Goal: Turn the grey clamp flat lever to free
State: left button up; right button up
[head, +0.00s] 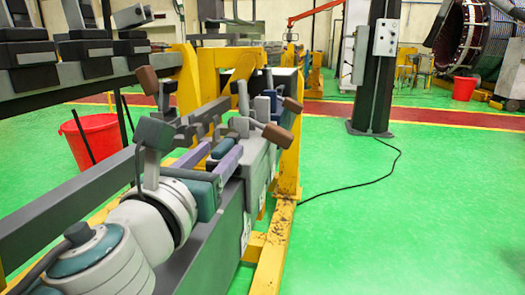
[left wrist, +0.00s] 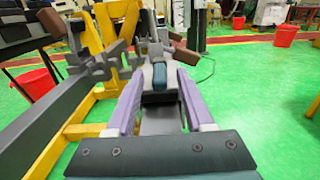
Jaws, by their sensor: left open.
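My left gripper (head: 223,148) reaches in from the lower left, over the grey beam, with its two purple fingers apart. In the left wrist view the fingers (left wrist: 160,78) stand on both sides of a dark teal block (left wrist: 160,90) with grey parts behind it. Grey clamp parts (head: 240,122) with brown-ended levers (head: 278,135) sit at and beyond the fingertips. Another brown lever end (head: 147,80) stands up to their left. I cannot tell which lever is the flat one. My right gripper is not in view.
A yellow frame (head: 188,85) carries the beams. A red bucket (head: 92,140) stands on the green floor at left. A dark post (head: 375,65) with a cable stands beyond. The floor to the right is open.

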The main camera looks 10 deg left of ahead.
pick_arm(q)
jog(key=shift+w, duration=1)
jog(key=shift+c, duration=0.2)
grip_shut()
dwell(0.6)
